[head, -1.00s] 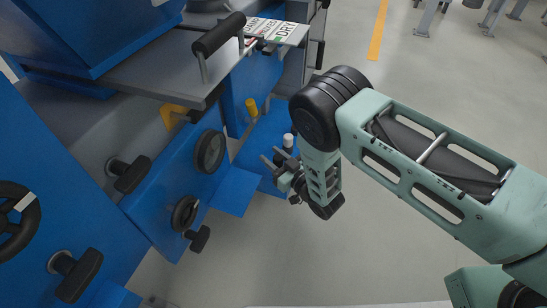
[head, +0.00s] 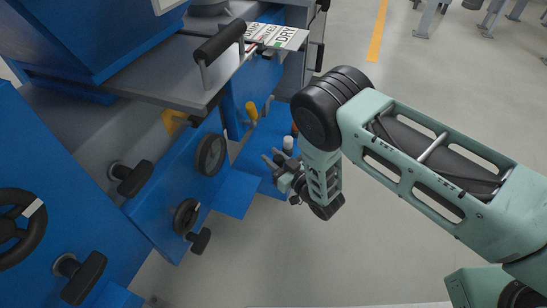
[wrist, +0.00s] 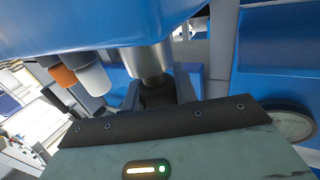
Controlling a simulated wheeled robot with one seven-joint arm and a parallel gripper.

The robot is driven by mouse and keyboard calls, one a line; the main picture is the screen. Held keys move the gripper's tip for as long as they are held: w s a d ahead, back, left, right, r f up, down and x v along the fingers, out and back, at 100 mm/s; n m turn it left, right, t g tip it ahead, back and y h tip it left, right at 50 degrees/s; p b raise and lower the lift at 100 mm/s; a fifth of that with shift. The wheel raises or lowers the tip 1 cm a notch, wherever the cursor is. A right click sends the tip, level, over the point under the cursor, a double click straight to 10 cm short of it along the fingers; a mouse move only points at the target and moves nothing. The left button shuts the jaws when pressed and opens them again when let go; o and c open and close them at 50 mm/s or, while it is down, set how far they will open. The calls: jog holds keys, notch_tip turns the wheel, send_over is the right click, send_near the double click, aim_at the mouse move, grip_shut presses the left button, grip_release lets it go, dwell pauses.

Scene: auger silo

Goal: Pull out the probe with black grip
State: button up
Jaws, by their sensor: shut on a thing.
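My gripper (wrist: 157,94) is shut on the black grip (wrist: 156,98) of the probe in the wrist view. A bare metal collar (wrist: 150,62) shows just beyond the grip, against the blue machine part. In the head view my gripper (head: 275,161) is beside the blue machine's lower side, and the black grip cannot be made out there. A white grip (wrist: 93,78) and an orange grip (wrist: 63,76) stand to the left in the wrist view. The white grip (head: 288,143) also shows in the head view, close to my gripper.
The blue machine (head: 235,190) fills the left, with black knobs (head: 131,177) and handwheels (head: 211,154) jutting out. A yellow grip (head: 252,110) stands behind my gripper. A sign marked DRY (head: 285,37) sits above. Grey floor (head: 400,250) on the right is open.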

jog(key=shift+r, duration=0.3)
notch_tip(320, 180, up, 6)
jog(key=p, duration=0.5)
jog(key=shift+f, duration=0.2)
dwell(0.6)
